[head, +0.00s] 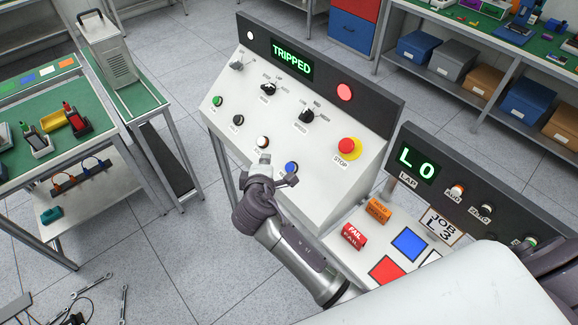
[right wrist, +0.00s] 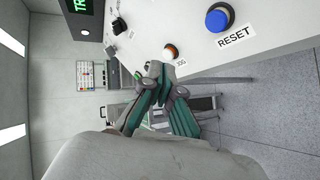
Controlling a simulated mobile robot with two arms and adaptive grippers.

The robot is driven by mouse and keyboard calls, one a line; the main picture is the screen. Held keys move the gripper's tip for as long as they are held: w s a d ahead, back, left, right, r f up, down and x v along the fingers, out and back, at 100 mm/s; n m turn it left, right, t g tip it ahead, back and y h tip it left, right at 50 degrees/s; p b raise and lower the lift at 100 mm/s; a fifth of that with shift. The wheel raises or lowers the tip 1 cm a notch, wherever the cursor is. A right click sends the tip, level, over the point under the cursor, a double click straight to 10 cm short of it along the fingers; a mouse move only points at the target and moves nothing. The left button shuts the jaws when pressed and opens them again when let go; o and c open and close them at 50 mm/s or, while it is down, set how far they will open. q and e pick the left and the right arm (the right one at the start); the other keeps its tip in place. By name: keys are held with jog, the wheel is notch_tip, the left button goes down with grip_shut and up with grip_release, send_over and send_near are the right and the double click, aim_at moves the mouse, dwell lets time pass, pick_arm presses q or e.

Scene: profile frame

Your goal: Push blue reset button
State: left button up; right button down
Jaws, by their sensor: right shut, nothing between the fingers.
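The blue reset button (head: 291,168) sits near the lower edge of the white sloped control panel (head: 325,190). In the right wrist view the blue button (right wrist: 219,18) is large at the upper right, above a RESET label, and stands raised from the panel. My right gripper (head: 264,160) is shut and empty, just left of the blue button in the head view. In the right wrist view its closed fingertips (right wrist: 155,68) are below and left of the button, with a visible gap between them in the picture. My left gripper is not in view.
A red STOP button (head: 348,147) is farther right. The display (head: 292,60) reads TRIPPED, beside a lit red lamp (head: 344,92). A second panel (head: 470,190) reading L0 stands at the right. Open floor lies left of the panel.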

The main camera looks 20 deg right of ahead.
aim_at(287, 164)
jog(key=shift+w+d+f+b, duration=0.3)
jog(key=shift+d+f, duration=0.6)
jog(key=shift+f, duration=0.25)
jog(key=shift+w+d+f+b, duration=0.2)
jog(key=shift+w+d+f, duration=0.15)
jog(key=shift+d+f, duration=0.65)
jog(key=shift+w+d+f+b, duration=0.3)
jog(key=shift+d+f, duration=0.45)
jog(key=shift+f, duration=0.5)
jog(key=shift+w+d+f, duration=0.1)
jog(key=shift+d+f, duration=0.15)
jog(key=shift+f, duration=0.05)
jog(key=shift+w+d+f+b, duration=0.1)
jog(key=shift+d+f+b, duration=0.35)
jog(key=shift+f+b, duration=0.1)
jog(key=shift+a+r+p, duration=0.55)
jog(key=shift+r+p, duration=0.15)
jog(key=shift+r, duration=0.05)
jog(key=shift+s+a+r, duration=0.1)
jog(key=shift+s, duration=0.1)
